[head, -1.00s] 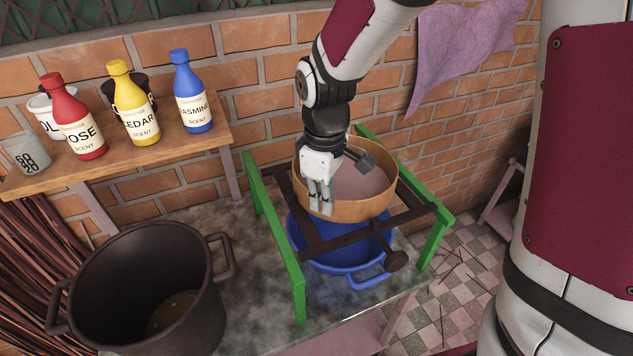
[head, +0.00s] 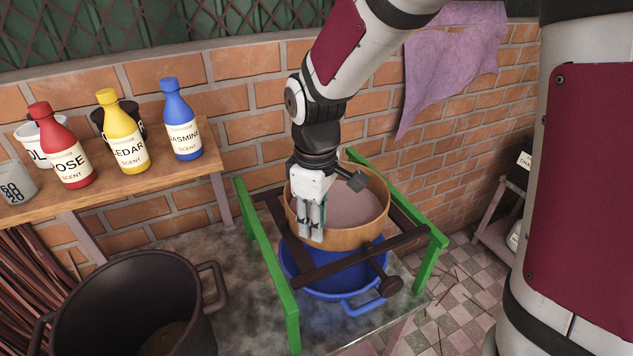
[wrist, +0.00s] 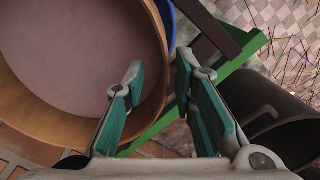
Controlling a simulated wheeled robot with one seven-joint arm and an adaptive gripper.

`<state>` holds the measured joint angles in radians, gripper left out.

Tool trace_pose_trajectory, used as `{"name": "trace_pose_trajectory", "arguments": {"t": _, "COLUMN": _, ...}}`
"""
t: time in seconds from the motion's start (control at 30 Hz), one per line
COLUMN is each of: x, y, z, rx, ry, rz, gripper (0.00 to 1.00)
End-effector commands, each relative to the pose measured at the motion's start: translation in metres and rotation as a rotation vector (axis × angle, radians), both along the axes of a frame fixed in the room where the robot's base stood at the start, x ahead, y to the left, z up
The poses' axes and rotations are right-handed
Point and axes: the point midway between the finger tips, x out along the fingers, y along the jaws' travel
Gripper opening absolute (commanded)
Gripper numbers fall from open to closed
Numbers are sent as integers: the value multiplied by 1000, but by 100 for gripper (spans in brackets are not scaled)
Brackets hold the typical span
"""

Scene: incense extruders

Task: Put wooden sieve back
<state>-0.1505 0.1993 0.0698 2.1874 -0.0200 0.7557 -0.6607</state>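The round wooden sieve (head: 374,236) with a pale pinkish mesh is over the blue pot (head: 318,277), at the dark rails of the green-legged stand (head: 262,246). It looks roughly level; I cannot tell if it rests fully on the rails. My gripper (head: 311,232) points down at the sieve's near left rim. In the wrist view, the fingers of my gripper (wrist: 158,75) straddle the wall of the sieve (wrist: 60,118), one inside and one outside. A gap shows between the teal pads, so it looks open.
A big dark pot (head: 130,300) stands at the lower left, left of the stand. A wooden shelf (head: 110,196) holds red, yellow and blue scent bottles and cups. A brick wall (head: 240,62) is close behind. A side shelf (head: 497,235) stands at the right.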

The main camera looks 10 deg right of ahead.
Motion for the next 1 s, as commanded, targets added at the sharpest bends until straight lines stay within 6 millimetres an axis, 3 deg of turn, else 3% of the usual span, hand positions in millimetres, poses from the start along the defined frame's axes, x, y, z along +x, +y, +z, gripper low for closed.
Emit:
{"name": "trace_pose_trajectory", "arguments": {"t": 0.4, "x": 3, "y": -4, "z": 89, "rx": 0, "ry": -4, "rz": 0, "gripper": 25}}
{"name": "trace_pose_trajectory", "arguments": {"t": 0.7, "x": 0, "y": -5, "z": 117, "rx": 0, "ry": -8, "rz": -11, "gripper": 25}}
{"name": "trace_pose_trajectory", "arguments": {"t": 0.87, "x": -20, "y": -20, "z": 133, "rx": 9, "ry": -74, "rz": -125, "gripper": 25}}
{"name": "trace_pose_trajectory", "arguments": {"t": 1.0, "x": -54, "y": -40, "z": 152, "rx": 37, "ry": -180, "rz": -322, "gripper": 25}}
